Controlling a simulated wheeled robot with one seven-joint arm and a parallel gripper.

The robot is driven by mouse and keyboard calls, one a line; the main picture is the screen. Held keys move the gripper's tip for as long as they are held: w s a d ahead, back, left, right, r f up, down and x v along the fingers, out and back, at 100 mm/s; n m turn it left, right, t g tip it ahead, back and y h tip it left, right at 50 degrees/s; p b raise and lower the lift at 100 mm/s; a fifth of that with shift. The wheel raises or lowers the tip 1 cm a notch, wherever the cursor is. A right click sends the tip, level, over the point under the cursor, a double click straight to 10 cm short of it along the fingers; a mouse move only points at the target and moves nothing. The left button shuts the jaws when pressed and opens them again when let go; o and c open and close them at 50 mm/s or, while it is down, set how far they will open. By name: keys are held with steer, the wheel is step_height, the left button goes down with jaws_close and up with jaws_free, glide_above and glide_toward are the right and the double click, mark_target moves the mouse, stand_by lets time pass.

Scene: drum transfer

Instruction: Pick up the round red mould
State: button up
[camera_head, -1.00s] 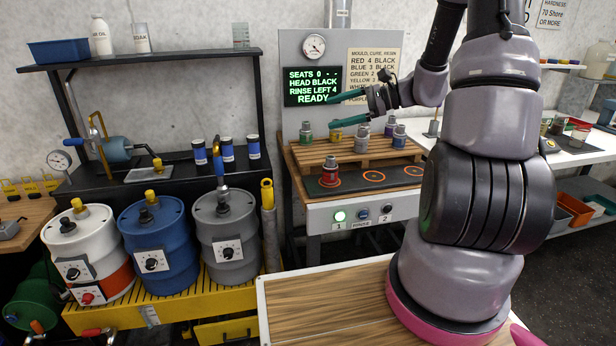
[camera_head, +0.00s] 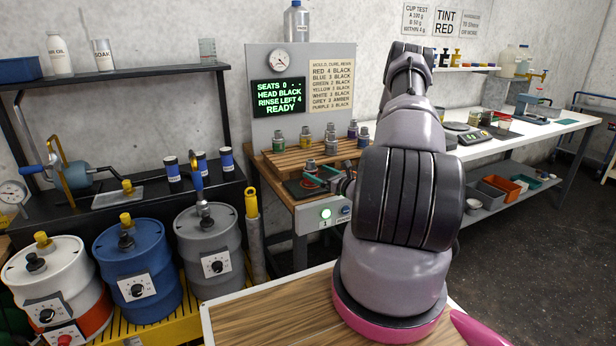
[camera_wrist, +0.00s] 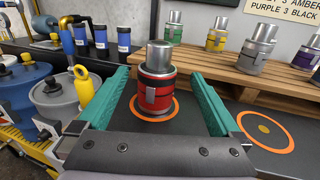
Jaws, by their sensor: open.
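The round red mould (camera_wrist: 155,93) has a grey metal top and clasp. It stands upright on an orange ring on the dark plate (camera_wrist: 230,112) in the wrist view. In the head view it shows small and partly covered (camera_head: 311,180). My gripper (camera_wrist: 160,76) is open, with one teal finger on each side of the mould. Gaps show between the mould and both fingers, so neither appears to touch it. In the head view my gripper (camera_head: 325,180) is low over the plate, and my arm hides the plate's right part.
Behind the mould, a wooden pallet (camera_wrist: 205,68) carries several other moulds, including a green one (camera_wrist: 174,28) and a yellow one (camera_wrist: 216,34). An empty orange ring (camera_wrist: 266,130) lies to the right. Several drums, including a blue one (camera_head: 150,262), stand at left.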

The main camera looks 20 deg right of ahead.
mark_target(305, 168)
steer(key=x, duration=0.7)
steer(key=shift+w+a+f, duration=0.1)
steer(key=shift+a+f, duration=0.1)
jaws_close()
